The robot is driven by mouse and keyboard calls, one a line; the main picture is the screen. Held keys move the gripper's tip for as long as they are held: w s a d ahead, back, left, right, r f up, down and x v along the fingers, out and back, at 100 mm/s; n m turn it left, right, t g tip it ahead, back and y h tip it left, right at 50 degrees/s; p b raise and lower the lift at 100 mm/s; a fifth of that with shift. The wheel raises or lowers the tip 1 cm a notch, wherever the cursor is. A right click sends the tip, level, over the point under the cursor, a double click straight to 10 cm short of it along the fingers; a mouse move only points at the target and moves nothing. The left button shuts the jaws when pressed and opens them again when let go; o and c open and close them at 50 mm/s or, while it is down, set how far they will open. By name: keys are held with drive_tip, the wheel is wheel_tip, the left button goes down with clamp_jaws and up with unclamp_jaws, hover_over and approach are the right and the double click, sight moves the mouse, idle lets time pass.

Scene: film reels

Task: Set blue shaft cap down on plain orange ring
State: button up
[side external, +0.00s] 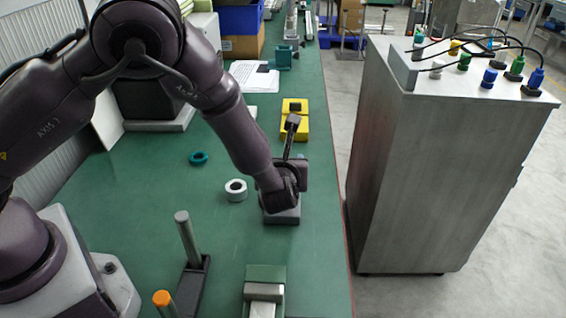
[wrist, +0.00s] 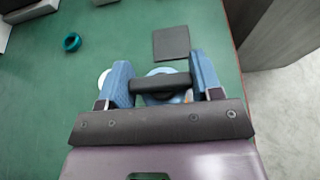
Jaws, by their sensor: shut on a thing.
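My gripper (wrist: 162,82) is low over the right part of the green bench in the wrist view, its two blue fingers apart with a dark bar across between them. A round blue piece (wrist: 166,73), which looks like the blue shaft cap, shows between the fingers, partly hidden by the bar. My gripper closes on it. In the side view my gripper (side external: 281,212) is near the bench's right edge, and the cap cannot be made out there. I cannot clearly make out a plain orange ring; the area under the cap is hidden.
A white ring (side external: 236,190) and a teal ring (side external: 198,158) lie left of my gripper. A grey upright shaft (side external: 187,238) and an orange-topped post (side external: 162,298) stand in front. A yellow block (side external: 294,124) lies behind. A dark square pad (wrist: 171,43) lies beyond the fingers.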

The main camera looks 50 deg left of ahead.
drive_tip(key=shift+f, duration=0.5)
drive_tip(key=o, duration=0.8)
drive_tip(key=shift+f, duration=0.1)
drive_tip(key=shift+v, duration=5.55)
